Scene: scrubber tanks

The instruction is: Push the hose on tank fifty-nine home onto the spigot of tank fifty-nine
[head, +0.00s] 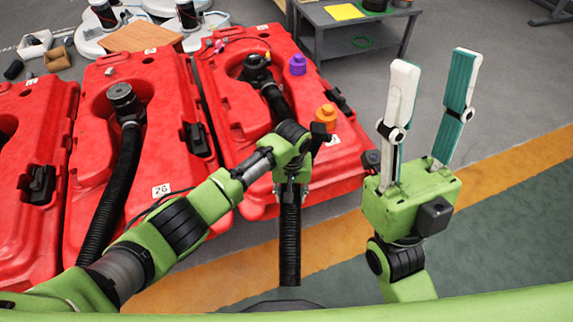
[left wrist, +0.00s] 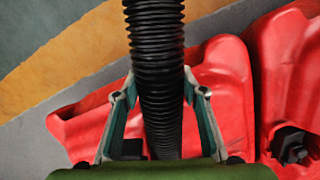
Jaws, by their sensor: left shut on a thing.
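The right-hand red tank (head: 232,113) has a black fitting (head: 257,69) near its top, where a spigot would be. A black ribbed hose (head: 290,240) runs down from that fitting, passes behind my left gripper (head: 292,150) and hangs past the tank's front edge. How far the hose sits on the spigot cannot be told. My left gripper is shut on the hose, which shows between its fingers in the left wrist view (left wrist: 158,60). This tank's number label (head: 333,140) is unreadable. My right gripper (head: 432,62) is open and empty, right of the tank.
The neighbouring tank (head: 165,140) is labelled 26 and has its own black hose (head: 113,190). Orange (head: 326,117) and purple (head: 297,65) caps stand on the right-hand tank. A grey table (head: 330,40) stands behind. Floor right of the tanks is clear.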

